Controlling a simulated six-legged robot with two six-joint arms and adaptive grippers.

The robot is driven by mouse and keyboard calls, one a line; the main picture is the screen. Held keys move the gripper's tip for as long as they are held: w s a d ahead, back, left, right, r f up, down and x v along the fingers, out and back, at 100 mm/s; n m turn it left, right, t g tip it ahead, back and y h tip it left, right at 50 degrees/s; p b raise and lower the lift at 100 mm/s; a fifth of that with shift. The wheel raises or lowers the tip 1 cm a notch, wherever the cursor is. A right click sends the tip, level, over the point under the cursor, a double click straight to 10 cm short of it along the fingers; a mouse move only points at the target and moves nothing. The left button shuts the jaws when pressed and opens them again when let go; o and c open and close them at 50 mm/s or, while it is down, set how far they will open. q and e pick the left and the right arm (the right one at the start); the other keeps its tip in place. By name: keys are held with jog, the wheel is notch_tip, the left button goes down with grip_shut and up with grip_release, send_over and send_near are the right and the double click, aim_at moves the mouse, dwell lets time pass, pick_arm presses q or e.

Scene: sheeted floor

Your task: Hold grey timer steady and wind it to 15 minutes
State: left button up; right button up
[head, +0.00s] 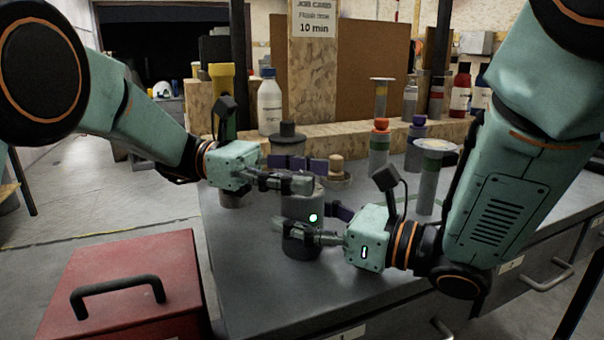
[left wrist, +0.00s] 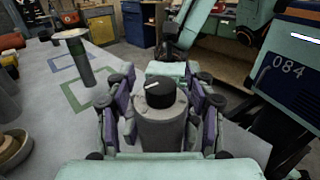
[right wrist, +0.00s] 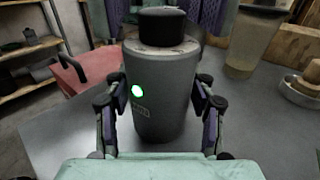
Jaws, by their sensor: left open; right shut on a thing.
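The grey timer (head: 305,202) is an upright cylinder on the bench, with a green light on its side. It also shows in the right wrist view (right wrist: 160,105). My right gripper (head: 310,220) is shut on the timer's body, one finger on each side. My left gripper (head: 303,174) is open above, its fingers on either side of the knob with gaps between. In the head view my left gripper largely hides the knob.
A red toolbox (head: 125,285) stands at the front left. A card (head: 314,16) on a post reads "10 min". The front bench top is clear.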

pick_arm(q)
jog(key=shift+a, duration=0.1)
jog(key=v, duration=1.1)
jog(key=shift+w+a, duration=0.15)
jog(key=shift+a, duration=0.2)
jog(key=shift+s+n+t+h, duration=0.7)
jog(key=shift+s+n+t, duration=1.55)
jog(key=shift+t, duration=1.15)
jog(key=d, duration=1.1)
jog(key=shift+d+f, duration=0.2)
jog(key=shift+f, duration=0.1)
jog(key=shift+c, duration=0.2)
